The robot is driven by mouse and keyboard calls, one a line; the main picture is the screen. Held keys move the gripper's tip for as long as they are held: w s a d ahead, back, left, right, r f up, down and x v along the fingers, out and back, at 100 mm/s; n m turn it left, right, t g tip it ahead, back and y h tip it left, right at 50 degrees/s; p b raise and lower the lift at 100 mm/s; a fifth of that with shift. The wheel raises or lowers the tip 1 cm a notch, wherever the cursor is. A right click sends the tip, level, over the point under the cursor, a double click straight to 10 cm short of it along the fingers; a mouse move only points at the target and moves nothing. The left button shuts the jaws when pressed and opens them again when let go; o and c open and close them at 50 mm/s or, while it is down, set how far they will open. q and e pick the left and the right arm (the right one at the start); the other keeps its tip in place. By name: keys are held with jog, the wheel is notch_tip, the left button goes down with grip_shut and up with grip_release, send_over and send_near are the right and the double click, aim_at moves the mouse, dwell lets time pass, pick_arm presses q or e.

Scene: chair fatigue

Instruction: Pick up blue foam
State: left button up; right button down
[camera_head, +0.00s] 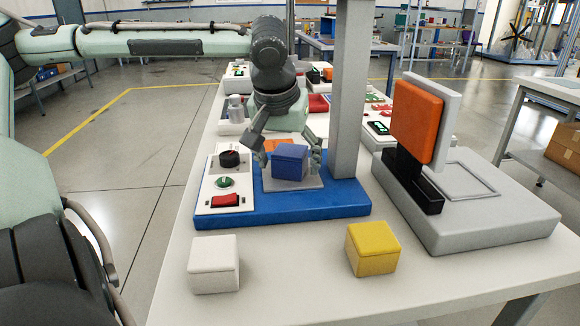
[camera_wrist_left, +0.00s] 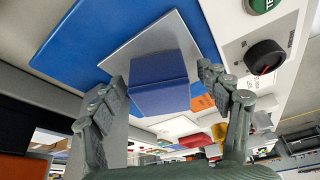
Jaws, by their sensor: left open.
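The blue foam block (camera_head: 289,163) sits on a grey plate (camera_head: 285,185) on the blue base (camera_head: 300,207) of a test machine. In the left wrist view the blue foam (camera_wrist_left: 158,84) lies between the spread fingers, with the grey plate (camera_wrist_left: 140,52) beneath it. My left gripper (camera_head: 288,155) comes down from behind, one finger on each side of the foam. The left gripper is open, and gaps show between the fingers and the block in the left wrist view (camera_wrist_left: 165,95). My right gripper is in neither view.
A white block (camera_head: 214,265) and a yellow block (camera_head: 373,249) stand at the table's front. A control panel (camera_head: 226,184) is to the left. A chair-like rig with an orange pad (camera_head: 416,115) stands to the right.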

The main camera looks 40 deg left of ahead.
pick_arm(q)
jog(key=c, duration=1.3)
